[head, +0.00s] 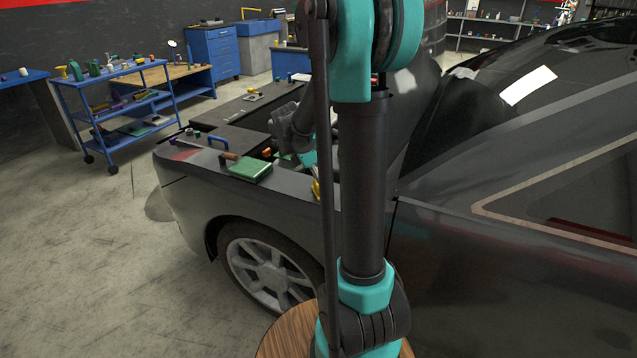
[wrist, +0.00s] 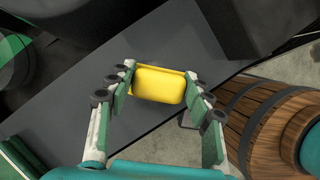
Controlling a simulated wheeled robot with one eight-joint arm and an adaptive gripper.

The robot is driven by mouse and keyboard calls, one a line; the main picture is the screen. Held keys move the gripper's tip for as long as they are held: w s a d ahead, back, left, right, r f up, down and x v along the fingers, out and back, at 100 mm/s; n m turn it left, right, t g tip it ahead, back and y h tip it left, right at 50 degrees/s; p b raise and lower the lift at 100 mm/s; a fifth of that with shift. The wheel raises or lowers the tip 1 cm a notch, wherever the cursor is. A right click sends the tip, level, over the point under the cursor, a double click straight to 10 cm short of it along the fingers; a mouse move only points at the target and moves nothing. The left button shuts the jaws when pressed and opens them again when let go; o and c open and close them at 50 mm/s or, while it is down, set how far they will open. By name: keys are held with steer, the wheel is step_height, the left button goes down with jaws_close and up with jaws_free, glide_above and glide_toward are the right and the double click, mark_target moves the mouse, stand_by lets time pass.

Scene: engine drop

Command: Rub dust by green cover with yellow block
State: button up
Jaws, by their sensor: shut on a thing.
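My gripper (wrist: 160,88) is shut on the yellow block (wrist: 158,85), with one finger at each side of it, over the dark car fender (wrist: 80,90). In the head view a bit of yellow (head: 316,188), which looks like the block, shows beside my arm; my gripper is mostly hidden behind the arm there. The green cover (head: 250,169) lies on the fender to the left of the yellow. A green edge (wrist: 18,158) at the lower left of the wrist view looks like the same cover. I cannot make out any dust.
A screwdriver-like tool (head: 229,156) and a blue handle (head: 217,141) lie near the cover by the open engine bay. A wooden barrel (wrist: 265,120) stands below the fender edge. A blue cart (head: 125,100) stands far left, with clear floor before it.

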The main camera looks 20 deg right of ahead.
steer(key=shift+s+d, duration=0.5)
steer(key=shift+w+a, duration=0.1)
steer(key=shift+w+a+f, duration=0.1)
steer(key=shift+w+a, duration=1)
steer(key=shift+s+d, duration=0.1)
stand_by(0.4)
steer(key=shift+s+d, duration=1.1)
steer(key=shift+w+d, duration=0.15)
steer(key=shift+w, duration=0.05)
